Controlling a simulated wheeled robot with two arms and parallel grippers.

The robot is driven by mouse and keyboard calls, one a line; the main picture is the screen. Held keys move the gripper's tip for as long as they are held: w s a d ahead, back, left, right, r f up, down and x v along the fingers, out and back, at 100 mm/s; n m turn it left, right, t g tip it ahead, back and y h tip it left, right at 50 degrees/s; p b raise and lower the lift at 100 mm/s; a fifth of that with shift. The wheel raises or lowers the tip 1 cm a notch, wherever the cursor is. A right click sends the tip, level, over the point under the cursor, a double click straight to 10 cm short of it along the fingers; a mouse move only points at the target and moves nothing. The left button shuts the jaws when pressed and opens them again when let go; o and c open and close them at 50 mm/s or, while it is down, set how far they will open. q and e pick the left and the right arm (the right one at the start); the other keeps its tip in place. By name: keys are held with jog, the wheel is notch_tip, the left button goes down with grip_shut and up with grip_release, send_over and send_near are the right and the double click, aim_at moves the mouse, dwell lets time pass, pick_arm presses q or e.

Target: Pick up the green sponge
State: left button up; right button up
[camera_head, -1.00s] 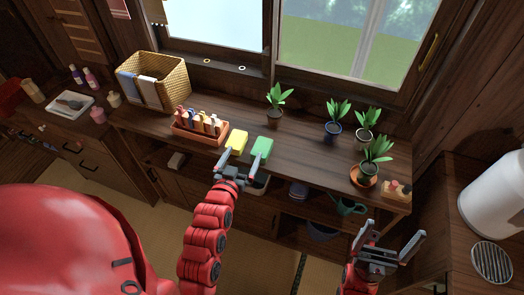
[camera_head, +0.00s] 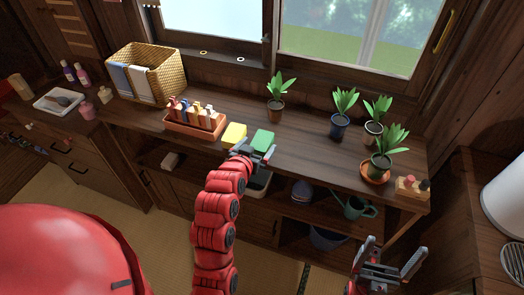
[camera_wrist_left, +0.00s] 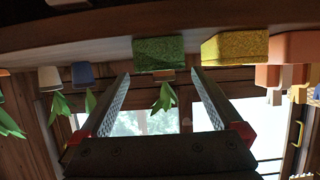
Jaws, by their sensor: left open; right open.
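The green sponge (camera_head: 263,139) lies on the wooden counter near its front edge, just right of a yellow sponge (camera_head: 234,135). My left gripper (camera_head: 256,150) is open and empty at the counter's front edge, right in front of the green sponge. In the left wrist view, which looks upside down, the green sponge (camera_wrist_left: 158,54) sits ahead between the two open fingers (camera_wrist_left: 160,92), seemingly beyond their tips. The yellow sponge (camera_wrist_left: 235,48) is outside the fingers there. My right gripper (camera_head: 391,260) is open and empty, low in front of the counter's right end.
A terracotta rack of bottles (camera_head: 194,125) stands left of the sponges, with a wicker basket (camera_head: 160,72) behind it. Several potted plants stand on the right half, one on an orange saucer (camera_head: 376,178). Bare counter (camera_head: 302,150) lies right of the green sponge.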

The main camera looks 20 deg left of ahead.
aim_at(261, 142)
pick_arm(q)
jog(key=shift+p+x, duration=0.7)
jog(key=shift+x, duration=2.15)
jog(key=shift+w+f, duration=0.35)
jog(key=shift+f, duration=0.05)
jog(key=shift+c, duration=0.3)
jog(key=c, duration=1.3)
jog(key=shift+c, duration=0.2)
jog(key=shift+r, duration=0.15)
